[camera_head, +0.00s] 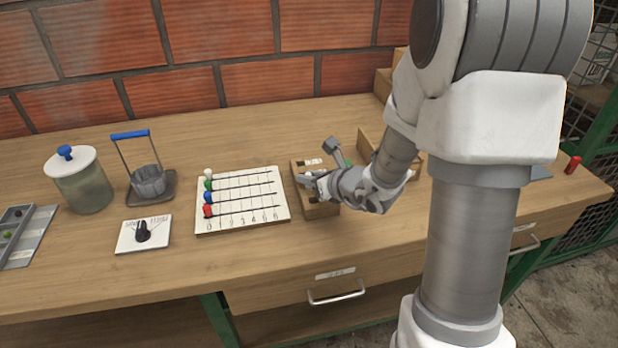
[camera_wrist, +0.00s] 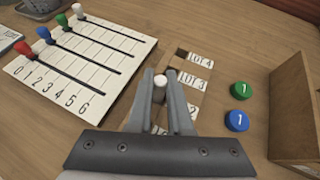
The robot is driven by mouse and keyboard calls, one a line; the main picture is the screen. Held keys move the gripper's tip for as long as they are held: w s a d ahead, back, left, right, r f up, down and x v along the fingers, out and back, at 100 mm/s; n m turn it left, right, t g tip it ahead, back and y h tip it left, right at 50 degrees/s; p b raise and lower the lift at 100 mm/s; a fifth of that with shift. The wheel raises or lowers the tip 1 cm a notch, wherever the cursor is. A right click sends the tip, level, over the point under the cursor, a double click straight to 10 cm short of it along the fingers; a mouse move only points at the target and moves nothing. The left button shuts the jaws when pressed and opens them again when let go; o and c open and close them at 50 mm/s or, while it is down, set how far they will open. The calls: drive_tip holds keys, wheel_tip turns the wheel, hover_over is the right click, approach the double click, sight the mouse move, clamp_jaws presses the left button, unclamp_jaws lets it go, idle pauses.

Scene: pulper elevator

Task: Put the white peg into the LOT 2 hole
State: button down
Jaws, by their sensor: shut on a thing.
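My gripper (camera_wrist: 160,88) is shut on the white peg (camera_wrist: 160,81), whose round white top shows between the fingertips in the wrist view. The peg is over the wooden lot block (camera_wrist: 207,68); I cannot tell whether its lower end is inside a hole. The LOT 4 hole (camera_wrist: 181,52) is visible and dark. The LOT 3 label (camera_wrist: 191,81) shows to the right of the peg. The label nearer my gripper is partly covered, with a 2 (camera_wrist: 192,112) showing. The LOT 2 hole is hidden by my fingers. In the head view my gripper (camera_head: 308,181) is above the block (camera_head: 320,210).
The slider board (camera_wrist: 70,72) with white, green, blue and red knobs lies left of the block. A dial plate (camera_head: 143,235) is farther left.

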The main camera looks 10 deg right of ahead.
drive_tip(key=shift+f+b, duration=0.25)
drive_tip(key=shift+b, duration=0.05)
drive_tip(key=c, duration=0.8)
unclamp_jaws()
drive_tip(key=shift+r, duration=0.1)
drive_tip(key=shift+c, duration=0.2)
drive_tip(key=shift+r+p, duration=0.25)
drive_tip(key=shift+p, duration=0.15)
drive_tip(key=b+v, duration=0.3)
drive_tip(key=v, duration=0.9)
